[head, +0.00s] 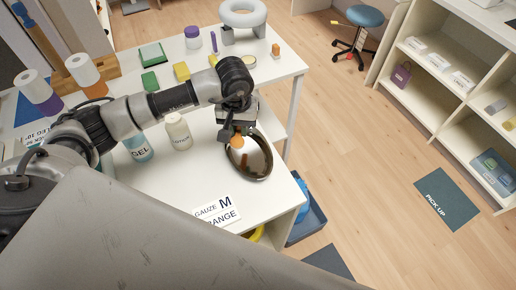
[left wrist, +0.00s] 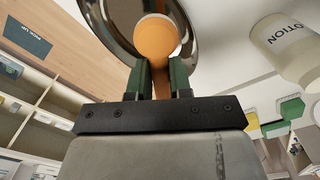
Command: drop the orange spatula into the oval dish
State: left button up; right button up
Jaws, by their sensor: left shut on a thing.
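The orange spatula (left wrist: 155,38) is between the fingers of my left gripper (left wrist: 163,75), with its round orange end towards the oval dish. The oval dish (head: 262,171) is shiny with a dark brown rim and lies near the right edge of the white table. In the head view my left gripper (head: 232,135) is at the dish's upper left rim, shut on the spatula, whose orange end (head: 237,142) shows just over the rim. The dish also shows behind the spatula in the left wrist view (left wrist: 112,32). My right gripper is not in view.
A lotion bottle (head: 178,132) and a gel bottle (head: 138,147) stand left of the dish. A gauze label (head: 218,211) lies below it on the white table (head: 190,190). A blue bin (head: 309,212) is on the floor at the right. A blue stool (head: 364,17) stands farther back.

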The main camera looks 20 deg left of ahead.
pick_arm(q)
jog(key=shift+f, duration=0.3)
jog(key=b, duration=0.2)
send_over(242, 153)
notch_tip(242, 153, down, 5)
jog(key=shift+a+r, duration=0.1)
jog(key=shift+r, duration=0.1)
jog(key=shift+f, duration=0.4)
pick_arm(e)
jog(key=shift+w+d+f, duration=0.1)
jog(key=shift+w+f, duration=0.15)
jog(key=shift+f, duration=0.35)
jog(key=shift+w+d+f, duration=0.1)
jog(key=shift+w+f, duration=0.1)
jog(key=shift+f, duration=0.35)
pick_arm(q)
jog(key=o, duration=0.9)
jog(key=shift+r, duration=0.15)
notch_tip(242, 153, up, 10)
jog(key=shift+f+b, duration=0.25)
jog(key=shift+b, duration=0.9)
jog(key=shift+r, duration=0.55)
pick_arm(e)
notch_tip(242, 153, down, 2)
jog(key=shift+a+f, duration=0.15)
